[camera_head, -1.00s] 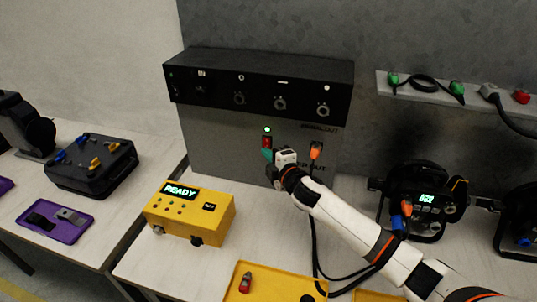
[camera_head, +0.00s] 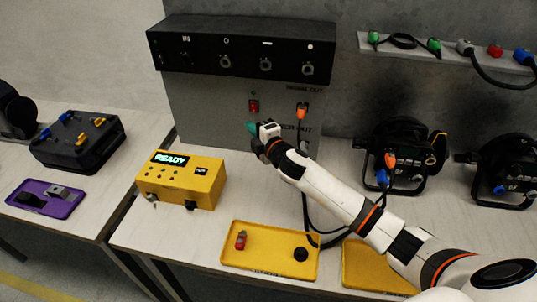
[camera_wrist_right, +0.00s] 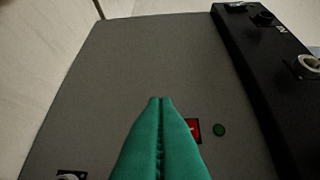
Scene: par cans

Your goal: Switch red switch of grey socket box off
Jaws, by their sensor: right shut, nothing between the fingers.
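The grey socket box (camera_head: 190,115) stands at the back of the table under a black panel. Its red switch (camera_head: 254,106) sits on the front face, with a small round lamp (camera_head: 253,93) above it that looks dark green and unlit. In the right wrist view the red switch (camera_wrist_right: 193,129) is partly hidden behind the fingers, beside the dark green lamp (camera_wrist_right: 219,130). My right gripper (camera_head: 252,127) has green fingertips, is shut and empty, and is just below the switch, apparently apart from it. My left gripper is not in view.
A black panel (camera_head: 240,52) overhangs the box. An orange plug (camera_head: 301,114) with a black cable sits right of the switch. A yellow READY box (camera_head: 180,182) and a yellow tray (camera_head: 270,262) stand in front. Black lamps (camera_head: 405,150) are on the right.

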